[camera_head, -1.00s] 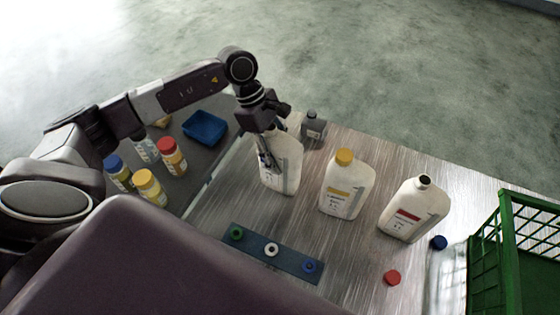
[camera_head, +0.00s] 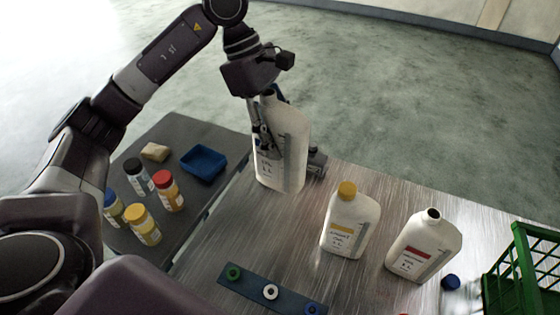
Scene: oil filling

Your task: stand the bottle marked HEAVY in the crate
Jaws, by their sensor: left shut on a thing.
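My left gripper (camera_head: 264,138) is shut on a white bottle (camera_head: 287,150) and holds it upright, lifted a little above the wooden table. The gripper covers part of its label, and the writing is too small to read. A white bottle with a yellow cap and yellow label (camera_head: 350,225) and an open white bottle with a red label (camera_head: 424,248) stand on the table to the right. The word HEAVY cannot be made out on any bottle. The green crate (camera_head: 521,262) is at the right edge, partly cut off. My right gripper is out of view.
A blue strip with rings (camera_head: 252,285) lies in front, and a blue cap (camera_head: 451,282) lies beside the crate. A dark side table (camera_head: 190,131) at left bears several small bottles and a blue tray (camera_head: 203,164).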

